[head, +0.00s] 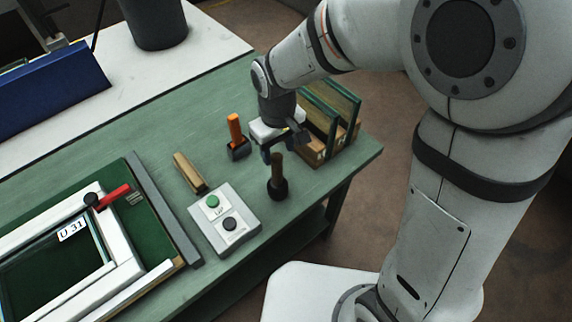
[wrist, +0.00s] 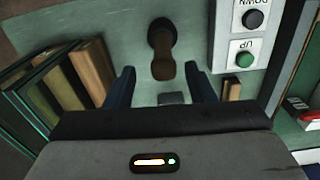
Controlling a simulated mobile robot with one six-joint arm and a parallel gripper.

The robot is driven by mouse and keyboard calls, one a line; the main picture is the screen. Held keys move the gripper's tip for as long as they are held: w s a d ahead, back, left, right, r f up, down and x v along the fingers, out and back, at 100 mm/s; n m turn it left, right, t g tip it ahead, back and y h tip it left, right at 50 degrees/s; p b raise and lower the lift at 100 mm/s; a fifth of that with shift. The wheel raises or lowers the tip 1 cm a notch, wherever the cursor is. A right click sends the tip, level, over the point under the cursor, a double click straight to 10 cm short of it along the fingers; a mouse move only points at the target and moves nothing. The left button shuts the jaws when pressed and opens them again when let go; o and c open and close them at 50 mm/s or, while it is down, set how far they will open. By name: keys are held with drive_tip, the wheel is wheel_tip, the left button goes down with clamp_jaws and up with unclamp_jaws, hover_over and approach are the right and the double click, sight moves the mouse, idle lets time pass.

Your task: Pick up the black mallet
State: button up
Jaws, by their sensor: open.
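A mallet with a black rounded head and dark brown handle (head: 278,178) stands upright, head down, on the green table; I take it to be the black mallet. In the wrist view the mallet (wrist: 161,45) shows ahead of my fingertips, its handle end toward the gap. My gripper (head: 278,150) is open and above the table, just behind the mallet in the head view. In the wrist view my gripper (wrist: 160,72) has its two blue fingers wide apart, with nothing held between them.
An orange-handled mallet (head: 235,130) with a dark head stands left of my gripper. A two-button box (head: 225,220) lies left of the black mallet, with a wooden piece (head: 189,172) behind it. A wooden rack (head: 318,145) stands right. A white frame (head: 124,262) lies far left.

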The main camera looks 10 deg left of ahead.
sight(277, 168)
drive_tip(key=shift+s+a+f, duration=0.1)
drive_tip(key=shift+a+f, duration=0.15)
drive_tip(key=shift+a, duration=0.15)
drive_tip(key=shift+a+f, duration=0.1)
drive_tip(key=shift+f, duration=0.25)
drive_tip(key=shift+d+f+p, duration=0.2)
drive_tip(key=shift+f+p, duration=0.8)
drive_tip(key=shift+f, duration=2.5)
drive_tip(key=shift+c, duration=0.3)
drive_tip(key=c, duration=1)
drive_tip(key=shift+o, duration=0.2)
